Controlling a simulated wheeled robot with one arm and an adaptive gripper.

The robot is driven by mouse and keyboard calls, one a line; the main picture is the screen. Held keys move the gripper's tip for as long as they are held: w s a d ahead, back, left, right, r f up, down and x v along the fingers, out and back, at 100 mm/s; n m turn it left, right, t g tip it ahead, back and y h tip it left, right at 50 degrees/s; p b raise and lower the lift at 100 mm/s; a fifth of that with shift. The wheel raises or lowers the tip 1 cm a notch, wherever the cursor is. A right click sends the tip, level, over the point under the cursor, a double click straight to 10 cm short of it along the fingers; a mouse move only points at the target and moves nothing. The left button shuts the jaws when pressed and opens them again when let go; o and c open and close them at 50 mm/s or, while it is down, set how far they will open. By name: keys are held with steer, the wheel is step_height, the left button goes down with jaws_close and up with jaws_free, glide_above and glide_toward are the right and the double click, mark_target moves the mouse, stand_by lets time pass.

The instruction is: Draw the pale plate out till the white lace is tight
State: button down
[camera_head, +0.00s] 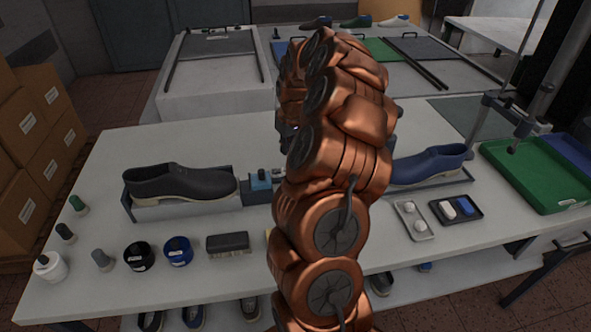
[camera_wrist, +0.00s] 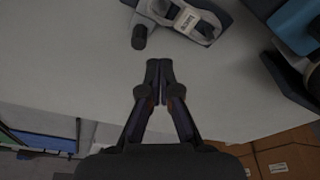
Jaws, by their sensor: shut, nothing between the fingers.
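My gripper (camera_wrist: 159,68) is shut and empty in the wrist view, its dark fingertips together above the pale table. Just beyond the tips are a short dark cylinder (camera_wrist: 139,38) and a grey-blue fixture (camera_wrist: 212,14) carrying a pale, labelled piece (camera_wrist: 184,20). I cannot tell whether this piece is the pale plate. No white lace can be made out for certain. In the head view my arm hides the middle of the table and my gripper. A black shoe (camera_head: 180,182) stands left of the arm and a blue shoe (camera_head: 428,165) right of it.
A blue-topped block (camera_head: 260,180) sits beside the black shoe. A brush (camera_head: 228,242), a black jar (camera_head: 139,256), a blue jar (camera_head: 178,251) and small bottles line the front left. A small dark tray (camera_head: 470,216) and a green tray (camera_head: 545,172) are at right.

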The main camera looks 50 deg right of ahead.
steer(key=shift+f+b, duration=1.2)
steer(key=shift+f, duration=0.65)
steer(key=shift+s+d+b, duration=0.45)
steer(key=shift+s+d, duration=0.05)
steer(key=shift+d, duration=0.2)
stand_by(0.9)
steer(key=shift+w+a+r+b, duration=0.1)
steer(key=shift+w+a+b, duration=0.15)
steer(key=shift+a+b, duration=0.1)
stand_by(0.5)
step_height(320, 180, up, 8)
steer(key=p, duration=0.1)
stand_by(0.8)
steer(key=shift+a, duration=0.15)
